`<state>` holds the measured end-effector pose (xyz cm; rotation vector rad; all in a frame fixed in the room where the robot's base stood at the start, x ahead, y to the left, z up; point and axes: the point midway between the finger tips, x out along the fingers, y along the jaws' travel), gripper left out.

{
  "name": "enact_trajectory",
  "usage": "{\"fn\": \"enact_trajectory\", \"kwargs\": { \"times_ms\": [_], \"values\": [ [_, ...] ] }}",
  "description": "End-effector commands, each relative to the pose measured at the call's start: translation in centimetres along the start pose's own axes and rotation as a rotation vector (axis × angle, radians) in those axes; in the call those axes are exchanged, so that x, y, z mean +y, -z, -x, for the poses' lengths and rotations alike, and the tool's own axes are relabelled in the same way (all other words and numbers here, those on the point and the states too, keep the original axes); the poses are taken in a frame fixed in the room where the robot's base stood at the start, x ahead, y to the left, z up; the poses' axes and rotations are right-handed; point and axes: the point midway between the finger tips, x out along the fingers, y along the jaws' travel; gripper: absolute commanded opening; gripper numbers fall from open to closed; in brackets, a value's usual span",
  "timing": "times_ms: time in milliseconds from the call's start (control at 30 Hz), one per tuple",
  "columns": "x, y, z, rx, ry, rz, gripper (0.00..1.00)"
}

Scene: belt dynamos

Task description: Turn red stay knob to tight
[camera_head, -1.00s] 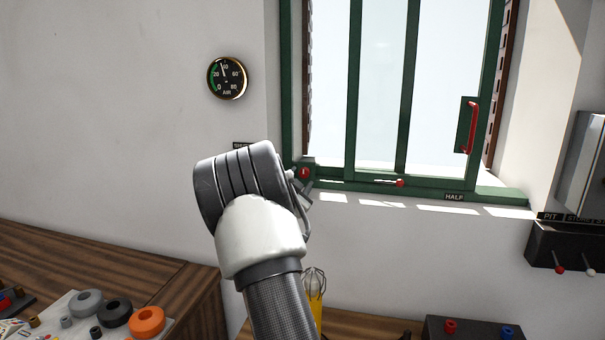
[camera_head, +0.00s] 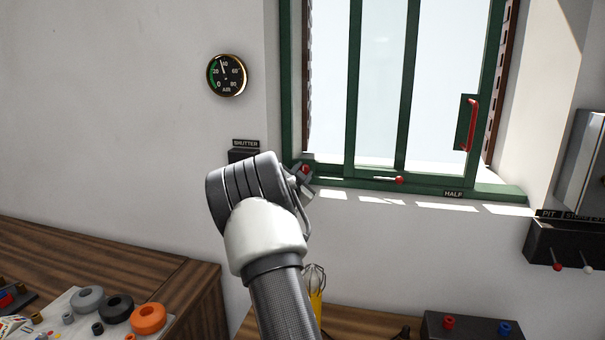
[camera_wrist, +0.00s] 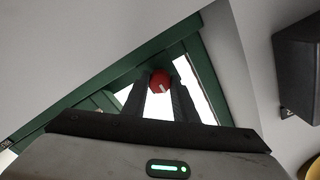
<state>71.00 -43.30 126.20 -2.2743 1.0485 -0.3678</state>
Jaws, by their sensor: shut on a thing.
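The red stay knob (camera_head: 305,169) sits at the lower left corner of the green window frame (camera_head: 335,183). In the wrist view the red knob (camera_wrist: 160,81) shows between the tips of my two dark fingers, with a pale mark on its face. My gripper (camera_wrist: 160,90) is shut on the knob. In the head view my gripper (camera_head: 303,177) reaches the knob from the left, and my wrist covers part of it. The far side of the knob and the full finger contact are hidden.
A small red-ended lever (camera_head: 398,180) lies on the sill to the right, near a HALF label (camera_head: 453,194). A SHUTTER label (camera_head: 245,143) tops a dark box (camera_head: 240,156) left of the window.

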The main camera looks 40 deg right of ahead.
Motion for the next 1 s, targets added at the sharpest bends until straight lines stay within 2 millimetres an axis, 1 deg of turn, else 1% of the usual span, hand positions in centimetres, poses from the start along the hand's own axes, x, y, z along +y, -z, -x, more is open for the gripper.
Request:
{"fn": "enact_trajectory", "kwargs": {
  "times_ms": [167,367,567,1000],
  "values": [
    [0.17,-0.17,0.01,0.000,0.000,-0.028,0.04],
    [0.37,-0.41,0.00,0.002,0.002,-0.122,0.04],
    [0.54,-0.53,0.00,0.003,0.002,-0.283,0.04],
    [0.35,-0.32,0.00,0.002,0.002,-0.702,0.04]
  ]
}}
